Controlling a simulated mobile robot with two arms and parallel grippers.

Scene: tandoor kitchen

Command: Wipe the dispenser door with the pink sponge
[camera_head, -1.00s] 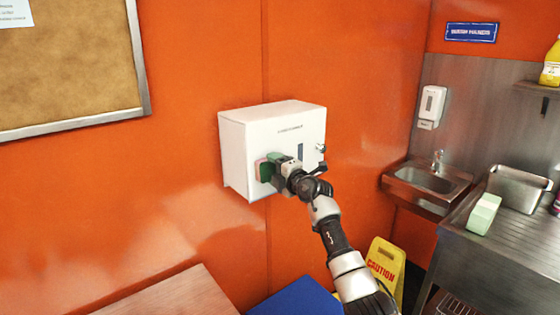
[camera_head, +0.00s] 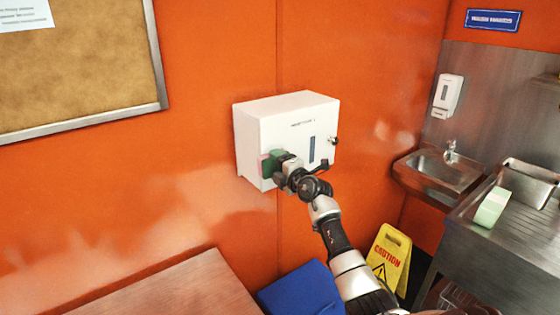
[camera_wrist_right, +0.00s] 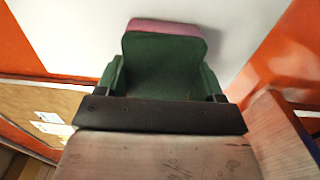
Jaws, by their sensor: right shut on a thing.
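The dispenser (camera_head: 252,138) is a white box on the orange wall. Its front door (camera_head: 300,135) has a dark slot and a knob at the right; it appears closed. My right gripper (camera_head: 275,164) is shut on the pink sponge (camera_head: 264,167), which has a green part nearest the gripper. The sponge is at the lower left of the door, near its left edge, and appears to touch it. In the right wrist view, the sponge's pink side (camera_wrist_right: 166,27) faces the white surface, with the green between dark green fingers. Exact contact is hard to tell. My left gripper is not in view.
A wooden tabletop (camera_head: 165,290) is at the lower left and a blue object (camera_head: 302,290) below the dispenser. A yellow caution sign (camera_head: 390,256), a sink (camera_head: 440,172) and a steel counter (camera_head: 500,240) with a pale green block (camera_head: 491,207) are at the right.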

